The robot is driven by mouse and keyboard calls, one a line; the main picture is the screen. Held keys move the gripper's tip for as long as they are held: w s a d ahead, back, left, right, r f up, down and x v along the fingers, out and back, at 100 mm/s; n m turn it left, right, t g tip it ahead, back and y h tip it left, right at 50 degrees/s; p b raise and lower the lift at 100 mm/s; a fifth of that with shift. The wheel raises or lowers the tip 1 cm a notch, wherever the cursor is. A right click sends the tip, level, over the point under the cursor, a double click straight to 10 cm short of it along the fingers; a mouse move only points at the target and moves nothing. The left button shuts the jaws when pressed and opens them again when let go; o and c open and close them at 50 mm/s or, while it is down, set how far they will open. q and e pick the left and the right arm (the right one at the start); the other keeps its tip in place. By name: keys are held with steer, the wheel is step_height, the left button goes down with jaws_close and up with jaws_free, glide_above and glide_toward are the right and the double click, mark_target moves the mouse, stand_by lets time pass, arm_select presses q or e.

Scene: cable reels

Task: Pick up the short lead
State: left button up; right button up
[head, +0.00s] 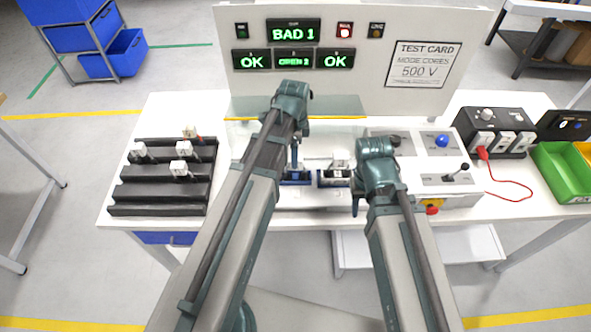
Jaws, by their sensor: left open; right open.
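A short red lead (513,199) lies on the white table at the right. Its red plug end (482,153) is at the front of a black box (508,120) with white faces marked with symbols. The lead curls down from there onto the tabletop, apart from both arms. My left arm reaches up across the middle of the table. My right arm reaches to the front of the grey panel unit. I cannot make out the fingers of either gripper.
A black slotted rack (160,195) with several white-topped pieces stands at the left. Blue fixtures (297,180) sit mid-table, partly hidden by my arms. A green bin (562,175) is far right.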

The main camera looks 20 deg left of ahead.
arm_select(q)
step_height(320, 180, down, 4)
steer(key=b, duration=0.3)
steer(key=shift+w+d, duration=0.15)
steer(key=shift+r, duration=0.1)
jaws_close()
